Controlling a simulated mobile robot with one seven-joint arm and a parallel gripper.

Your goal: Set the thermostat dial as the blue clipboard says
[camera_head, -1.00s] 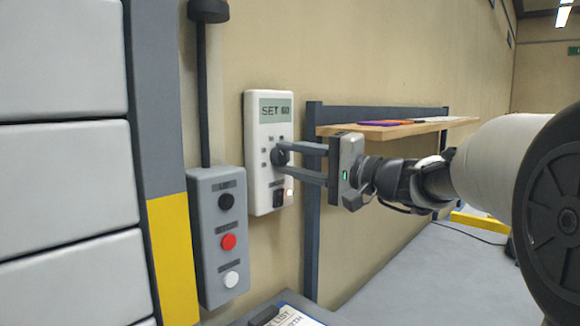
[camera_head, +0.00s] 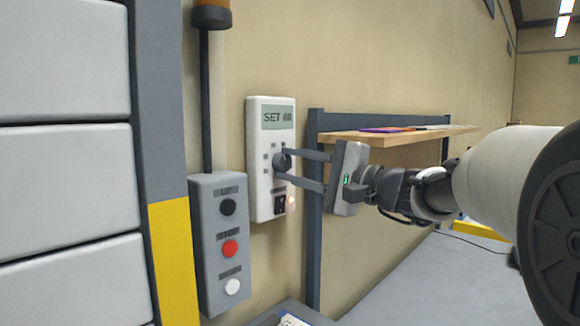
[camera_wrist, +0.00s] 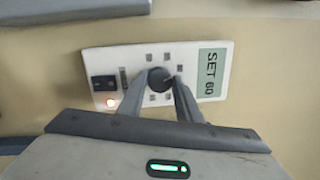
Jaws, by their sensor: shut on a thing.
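The white thermostat (camera_head: 262,207) is mounted upright on the wall. Its screen (camera_head: 277,117) appears to read SET 60, and the same reading shows sideways in the wrist view (camera_wrist: 210,72). My gripper (camera_head: 286,166) is shut on the round dark dial (camera_wrist: 157,77) in the middle of the thermostat, with one finger on each side. Small marks surround the dial. The blue clipboard cannot be made out for certain. A sheet with a bluish edge (camera_head: 292,320) shows only its corner at the bottom of the head view, and its writing is not readable.
A grey button box (camera_head: 212,262) with black, red and white buttons is just left of the thermostat. A grey and yellow post (camera_head: 172,250) stands at the left.

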